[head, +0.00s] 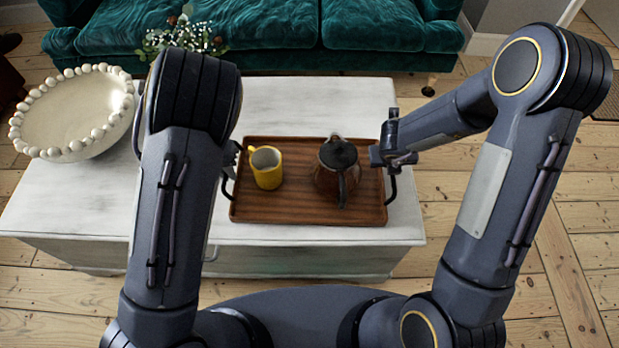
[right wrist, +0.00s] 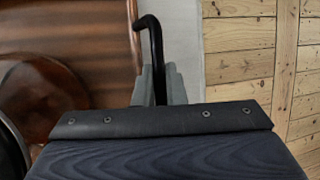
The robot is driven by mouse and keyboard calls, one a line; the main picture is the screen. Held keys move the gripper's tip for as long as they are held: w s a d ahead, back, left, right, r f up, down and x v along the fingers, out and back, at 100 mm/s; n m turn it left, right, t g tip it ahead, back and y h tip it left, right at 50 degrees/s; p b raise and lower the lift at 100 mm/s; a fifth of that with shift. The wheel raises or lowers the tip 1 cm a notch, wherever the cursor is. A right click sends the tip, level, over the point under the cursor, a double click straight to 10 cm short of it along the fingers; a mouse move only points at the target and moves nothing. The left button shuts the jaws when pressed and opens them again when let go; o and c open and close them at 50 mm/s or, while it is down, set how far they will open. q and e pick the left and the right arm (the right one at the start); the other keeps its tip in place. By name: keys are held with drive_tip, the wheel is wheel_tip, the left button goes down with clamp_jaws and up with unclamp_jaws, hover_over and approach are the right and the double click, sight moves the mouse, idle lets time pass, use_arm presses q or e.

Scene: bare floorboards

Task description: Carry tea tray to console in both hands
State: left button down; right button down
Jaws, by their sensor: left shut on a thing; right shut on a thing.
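The wooden tea tray (head: 290,210) is over the white table in the head view, with a dark handle at each end. A yellow mug (head: 267,170) stands on its left half and a brown teapot with a black lid (head: 337,172) on its right half. My left gripper (head: 232,160) is at the left handle, partly hidden by my left arm, and is shut on it. My right gripper (head: 393,160) is shut on the right handle. In the right wrist view the black handle (right wrist: 154,45) runs between the fingers (right wrist: 158,85), beside the tray (right wrist: 95,30).
The white table (head: 310,105) lies below the tray; I cannot tell whether they touch. A beaded bowl (head: 75,110) stands at its left, and a vase of flowers (head: 185,38) at the back. A green sofa (head: 270,25) is behind. Bare floor (head: 560,230) is open at right.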

use_arm(q)
drive_tip(key=shift+r, duration=0.1)
use_arm(e)
drive_tip(key=shift+r, duration=0.1)
idle(0.3)
